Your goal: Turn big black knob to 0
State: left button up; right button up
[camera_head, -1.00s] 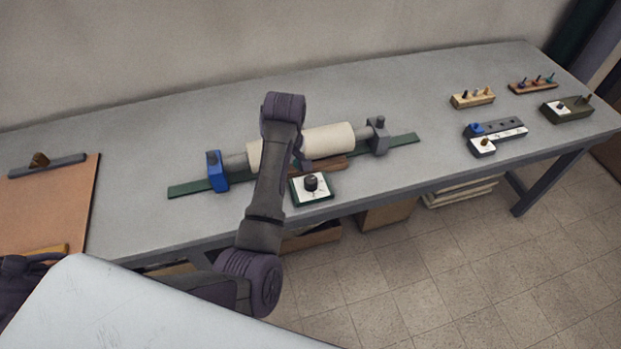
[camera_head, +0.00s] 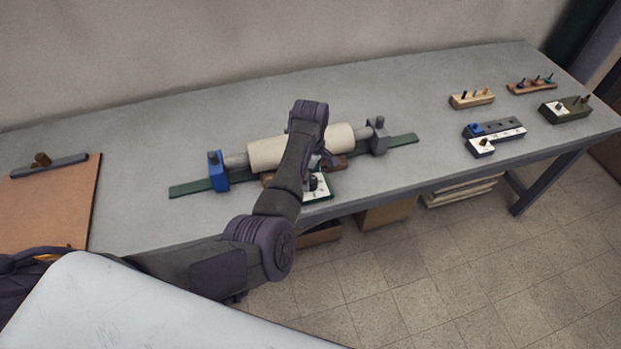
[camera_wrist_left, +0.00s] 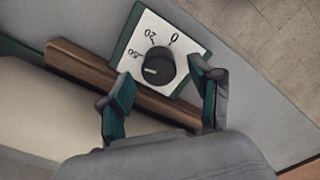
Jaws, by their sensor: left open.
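The big black knob (camera_wrist_left: 160,66) sits on a white dial plate (camera_wrist_left: 190,44) with a green edge. In the left wrist view the plate shows 0, 20 and a third number I cannot read surely. The knob's pale mark points left, away from the 0. In the head view my arm partly hides the knob (camera_head: 313,183) and plate (camera_head: 324,188). My left gripper (camera_wrist_left: 164,84) is open. Its teal-padded fingers are spread, one towards each side of the knob, and I see no contact. My right gripper is not in view.
A cream roller (camera_head: 267,154) in a stand with a blue end block (camera_head: 217,171) lies behind the dial. A wooden strip (camera_wrist_left: 115,80) runs beside the plate. Several small peg and knob blocks, including a grey one (camera_head: 508,126), stand at the right. The bench between is clear.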

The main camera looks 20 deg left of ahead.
pick_arm(q)
jog(key=shift+f, duration=1.15)
jog(key=c, duration=1.1)
jog(key=shift+c, duration=0.2)
